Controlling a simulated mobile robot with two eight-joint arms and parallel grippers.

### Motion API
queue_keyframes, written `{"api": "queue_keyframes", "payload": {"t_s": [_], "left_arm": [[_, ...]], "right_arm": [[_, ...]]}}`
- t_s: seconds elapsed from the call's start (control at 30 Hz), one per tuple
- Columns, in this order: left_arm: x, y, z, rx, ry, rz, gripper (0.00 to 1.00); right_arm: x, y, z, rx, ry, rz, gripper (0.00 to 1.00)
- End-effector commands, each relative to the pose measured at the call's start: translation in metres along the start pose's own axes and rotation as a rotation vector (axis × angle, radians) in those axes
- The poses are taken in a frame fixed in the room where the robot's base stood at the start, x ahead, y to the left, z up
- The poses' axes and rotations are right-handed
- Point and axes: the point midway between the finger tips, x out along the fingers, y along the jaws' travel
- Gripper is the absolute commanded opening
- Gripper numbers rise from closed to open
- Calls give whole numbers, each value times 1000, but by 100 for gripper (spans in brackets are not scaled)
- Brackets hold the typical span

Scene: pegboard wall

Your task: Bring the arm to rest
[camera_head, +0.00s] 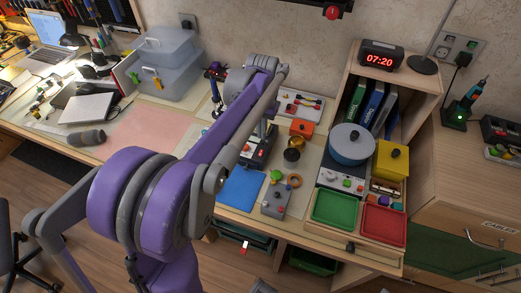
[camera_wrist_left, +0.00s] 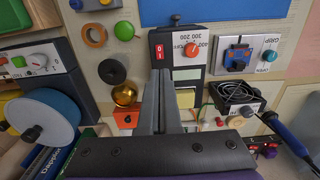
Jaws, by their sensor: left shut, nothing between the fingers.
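My left arm (camera_head: 225,135), purple and grey, reaches up and across the workbench in the head view. Its left gripper (camera_head: 264,128) hangs over the bench in front of the back wall, partly hidden by the arm. In the left wrist view the two grey fingers of the left gripper (camera_wrist_left: 160,78) are together with nothing between them. They are in front of a dark device with an orange knob (camera_wrist_left: 192,49). I cannot tell the exact height above the bench. My right gripper is not in view.
A blue mat (camera_head: 240,187), a grey button box (camera_head: 275,201) and a blue pot (camera_head: 351,144) are on the bench around the arm. Green (camera_head: 334,226) and red (camera_head: 383,240) trays are at the front right. A pink mat (camera_head: 158,130) lies clear to the left.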

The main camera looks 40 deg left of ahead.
Motion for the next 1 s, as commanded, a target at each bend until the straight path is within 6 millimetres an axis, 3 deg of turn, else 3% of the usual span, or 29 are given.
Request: {"api": "queue_keyframes", "payload": {"t_s": [0.57, 0.77, 1.0], "left_arm": [[-2, 4, 4, 7, 8, 0, 0], [-21, 39, 47, 73, 101, 1, 0], [-30, 84, 130, 192, 281, 23, 0]], "right_arm": [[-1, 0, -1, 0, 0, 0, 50], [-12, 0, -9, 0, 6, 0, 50], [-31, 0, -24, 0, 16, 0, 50]]}}
